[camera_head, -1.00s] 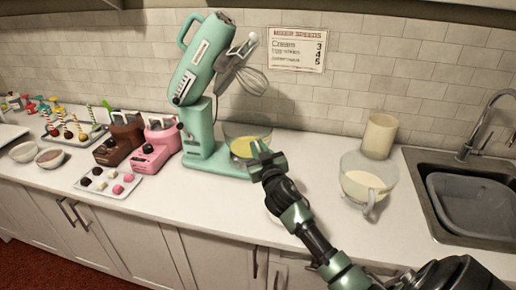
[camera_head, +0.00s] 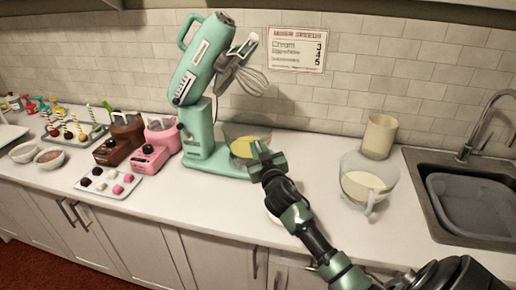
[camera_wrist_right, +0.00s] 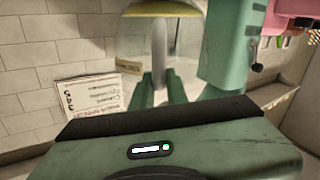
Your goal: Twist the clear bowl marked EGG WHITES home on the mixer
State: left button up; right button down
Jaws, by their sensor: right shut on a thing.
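A clear bowl (camera_head: 236,131) with yellow contents sits on the base of the mint-green stand mixer (camera_head: 202,128), under its raised head and whisk (camera_head: 247,80). My right gripper (camera_head: 267,158) is at the bowl's front right side. In the right wrist view, its two green fingers (camera_wrist_right: 160,88) are shut on the bowl's pale upright handle (camera_wrist_right: 159,48). A small tan label shows on the bowl (camera_wrist_right: 190,45), but I cannot read it. The bowl's seat on the base is partly hidden by the gripper. My left gripper is out of view.
Another clear bowl (camera_head: 354,170) with a pale cream filling and a handle stands to the right. A cream canister (camera_head: 379,137) is behind it, with the sink (camera_head: 470,205) at far right.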

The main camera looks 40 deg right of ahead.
aim_at(248, 144)
jog(key=shift+a+f, duration=0.1)
jog(key=shift+f, duration=0.1)
jog(key=shift+w+a+r+m+g+h+b, duration=0.1)
jog(key=shift+w+a+m+g+h+b, duration=0.15)
jog(key=shift+a+m+g+h+b, duration=0.65)
jog(key=shift+d+t+b, duration=0.25)
jog(key=shift+t+b, duration=0.1)
jog(key=shift+t, duration=0.05)
jog(key=shift+w+a+m+g+h+b, duration=0.3)
jog(key=shift+h+b, duration=0.2)
jog(key=shift+b, duration=0.4)
jog(key=shift+w+a+m+g+h+b, duration=0.15)
jog(key=shift+a+h+b, duration=0.3)
jog(key=shift+b, duration=0.45)
jog(key=shift+d, duration=0.1)
